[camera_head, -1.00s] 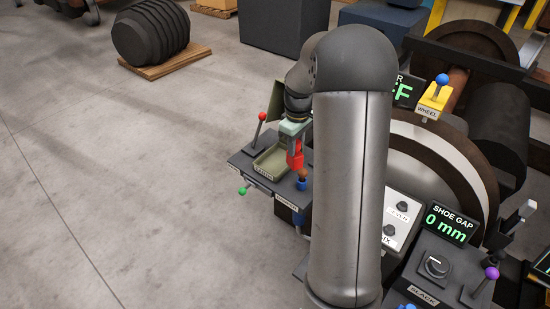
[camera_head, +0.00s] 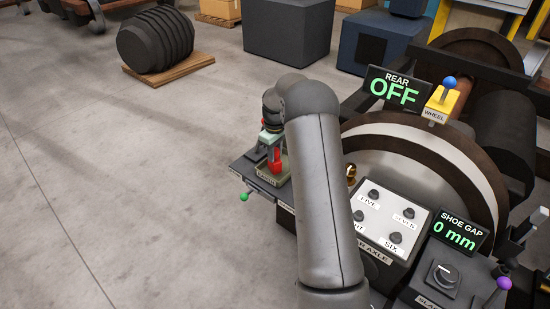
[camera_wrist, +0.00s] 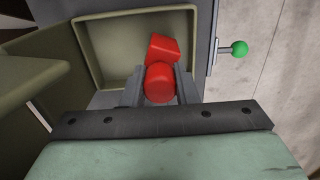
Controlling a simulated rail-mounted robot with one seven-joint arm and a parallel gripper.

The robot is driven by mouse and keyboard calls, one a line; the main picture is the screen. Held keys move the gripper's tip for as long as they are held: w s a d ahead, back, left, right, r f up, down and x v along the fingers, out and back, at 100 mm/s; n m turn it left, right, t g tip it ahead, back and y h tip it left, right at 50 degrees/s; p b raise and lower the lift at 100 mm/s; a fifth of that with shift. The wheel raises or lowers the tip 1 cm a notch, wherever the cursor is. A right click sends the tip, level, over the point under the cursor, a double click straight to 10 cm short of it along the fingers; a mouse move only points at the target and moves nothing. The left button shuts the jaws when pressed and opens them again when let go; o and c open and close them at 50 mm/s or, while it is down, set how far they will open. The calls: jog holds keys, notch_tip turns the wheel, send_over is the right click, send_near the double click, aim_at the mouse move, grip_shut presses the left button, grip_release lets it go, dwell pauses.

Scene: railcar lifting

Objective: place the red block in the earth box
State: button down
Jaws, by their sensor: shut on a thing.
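The red block (camera_head: 275,165) is between the fingers of my gripper (camera_head: 273,150), which points down and is shut on it. In the wrist view the block (camera_wrist: 162,47) shows a round red end (camera_wrist: 159,82) between the fingers and a blocky part beyond. The earth box (camera_head: 266,179) is a shallow olive tray, also in the wrist view (camera_wrist: 103,40). The block is over the box, near its edge closest to my gripper in the wrist view. I cannot tell whether it touches the floor of the box.
A green-knobbed lever (camera_head: 244,196) sticks out beside the box, also in the wrist view (camera_wrist: 239,48). An olive flap (camera_wrist: 25,75) stands left of the box there. A button panel (camera_head: 385,215) and a large wheel (camera_head: 430,165) are to the right.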

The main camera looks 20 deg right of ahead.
jog(key=shift+f, duration=0.6)
jog(key=shift+f, duration=0.15)
jog(key=c, duration=1.1)
grip_release()
jog(key=shift+c, duration=0.2)
